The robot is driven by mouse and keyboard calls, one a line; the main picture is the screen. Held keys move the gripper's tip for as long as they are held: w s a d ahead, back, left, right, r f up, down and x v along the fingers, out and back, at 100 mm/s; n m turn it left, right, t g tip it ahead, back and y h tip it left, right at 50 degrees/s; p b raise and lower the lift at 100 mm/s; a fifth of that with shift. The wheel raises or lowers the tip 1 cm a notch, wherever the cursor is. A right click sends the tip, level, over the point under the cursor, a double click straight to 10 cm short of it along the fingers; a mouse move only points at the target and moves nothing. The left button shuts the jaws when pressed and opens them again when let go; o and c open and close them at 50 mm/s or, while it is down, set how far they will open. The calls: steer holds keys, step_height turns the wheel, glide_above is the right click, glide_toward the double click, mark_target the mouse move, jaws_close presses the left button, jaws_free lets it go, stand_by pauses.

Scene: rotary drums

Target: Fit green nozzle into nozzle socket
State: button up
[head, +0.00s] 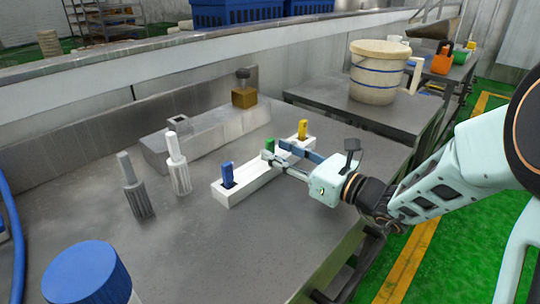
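The green nozzle (269,144) stands upright in the middle of a white rack (240,185), between a blue nozzle (227,172) and a yellow nozzle (302,129). My gripper (274,150) reaches in from the right. Its two fingers are spread, with the tips at the green nozzle and partly hiding it. I cannot tell whether they touch it. A small grey square socket (179,123) with an open top sits on a grey ledge behind the rack; it may be the nozzle socket.
Two ribbed cylinders, one grey (138,198) and one white (179,175), stand left of the rack. A brass block (244,97) sits on the ledge (215,130). A blue-topped drum (88,275) is at the front left. A lidded bucket (377,75) stands on another table. The front of the table is clear.

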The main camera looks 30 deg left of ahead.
mark_target(272, 148)
steer(key=x, duration=0.3)
steer(key=shift+a, duration=0.2)
steer(key=shift+r, duration=0.1)
jaws_close()
